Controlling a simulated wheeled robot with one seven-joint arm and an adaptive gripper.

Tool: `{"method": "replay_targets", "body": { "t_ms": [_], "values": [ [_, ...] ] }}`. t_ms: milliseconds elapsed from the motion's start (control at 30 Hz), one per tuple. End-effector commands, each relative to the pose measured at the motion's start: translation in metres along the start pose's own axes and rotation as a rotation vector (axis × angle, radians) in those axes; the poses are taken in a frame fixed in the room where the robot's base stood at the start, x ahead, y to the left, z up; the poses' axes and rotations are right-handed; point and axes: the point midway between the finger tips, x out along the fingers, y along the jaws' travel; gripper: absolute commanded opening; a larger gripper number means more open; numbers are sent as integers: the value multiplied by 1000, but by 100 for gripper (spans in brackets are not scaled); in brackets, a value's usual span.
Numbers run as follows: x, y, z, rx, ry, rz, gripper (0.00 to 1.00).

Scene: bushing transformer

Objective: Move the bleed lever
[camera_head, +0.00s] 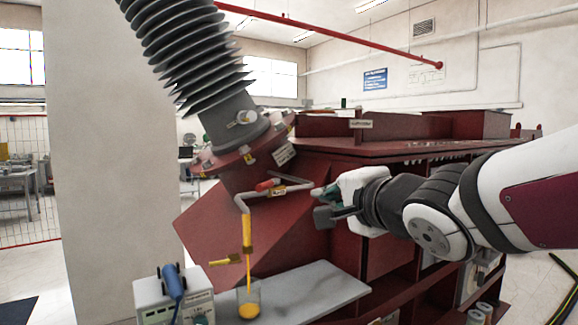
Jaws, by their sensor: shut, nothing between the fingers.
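The bleed lever appears to be the small red handle (267,184) on the thin grey pipe (292,187) below the bushing flange. A small tag hangs by it. The pipe bends down to a yellow nozzle (246,232), with a thin yellow stream running into a glass beaker (249,300) that holds some yellow liquid. My gripper (318,204) is shut and empty. It is to the right of the red handle, close to the pipe's right end, and looks apart from the handle. Whether it touches the pipe, I cannot tell.
The dark red transformer tank (235,235) stands behind the pipe, with the ribbed grey bushing (195,60) tilted above. A grey shelf (315,290) carries the beaker. A white instrument box (172,297) with a blue handle stands at lower left. A pale pillar (100,130) rises at left.

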Motion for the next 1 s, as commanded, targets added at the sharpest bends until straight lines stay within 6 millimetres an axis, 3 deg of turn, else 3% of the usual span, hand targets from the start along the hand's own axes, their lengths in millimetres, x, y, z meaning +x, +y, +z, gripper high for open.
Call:
{"method": "replay_targets", "body": {
  "t_ms": [100, 267, 767, 1000],
  "values": [
    [-5, -13, 8, 30, -23, -26, 0],
    [8, -14, 9, 39, -27, -33, 0],
    [102, -15, 11, 39, -27, -31, 0],
    [116, -18, 32, 39, -27, -31, 0]
  ]
}}
